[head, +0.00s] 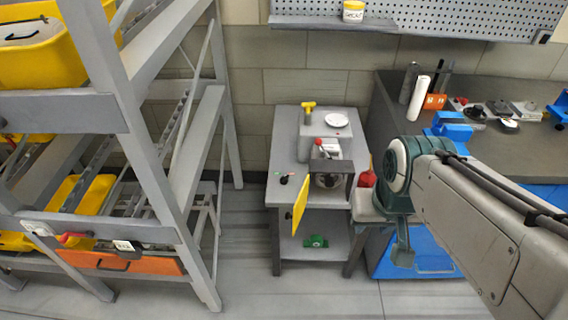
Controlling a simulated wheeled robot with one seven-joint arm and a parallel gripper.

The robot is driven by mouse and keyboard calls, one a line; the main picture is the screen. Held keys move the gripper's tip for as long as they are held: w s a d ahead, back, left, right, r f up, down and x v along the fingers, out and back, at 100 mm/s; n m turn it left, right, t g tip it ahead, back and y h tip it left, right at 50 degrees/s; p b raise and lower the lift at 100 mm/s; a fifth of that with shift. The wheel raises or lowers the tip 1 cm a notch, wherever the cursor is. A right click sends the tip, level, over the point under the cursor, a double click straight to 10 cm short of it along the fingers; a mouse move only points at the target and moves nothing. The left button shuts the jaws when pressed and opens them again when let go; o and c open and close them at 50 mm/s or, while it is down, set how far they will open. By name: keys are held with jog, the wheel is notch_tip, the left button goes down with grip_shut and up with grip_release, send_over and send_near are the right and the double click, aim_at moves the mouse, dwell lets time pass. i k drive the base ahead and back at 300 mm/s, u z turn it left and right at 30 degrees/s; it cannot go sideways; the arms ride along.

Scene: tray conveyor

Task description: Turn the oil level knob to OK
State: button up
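A small black knob (284,180) sits on the left front part of the grey stand's top (285,158), in the head view. Tiny green and red marks lie close to it. It is too small to read a label or tell exactly where the knob points. My arm reaches in from the right, and its teal wrist section (400,200) is to the right of the stand. I cannot make out my gripper's fingers or what is between them. The wrist is clearly to the right of the knob, apart from it.
The stand carries a grey block with a red-topped lever (319,144), a white dish (336,120) and a yellow T-shaped handle (308,107). A yellow panel (300,204) stands at its front. A rack (150,110) is left; a dark workbench (480,150) is right.

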aim_at(283, 180)
jog(key=u, duration=0.3)
jog(key=i, duration=1.1)
jog(key=u, duration=0.3)
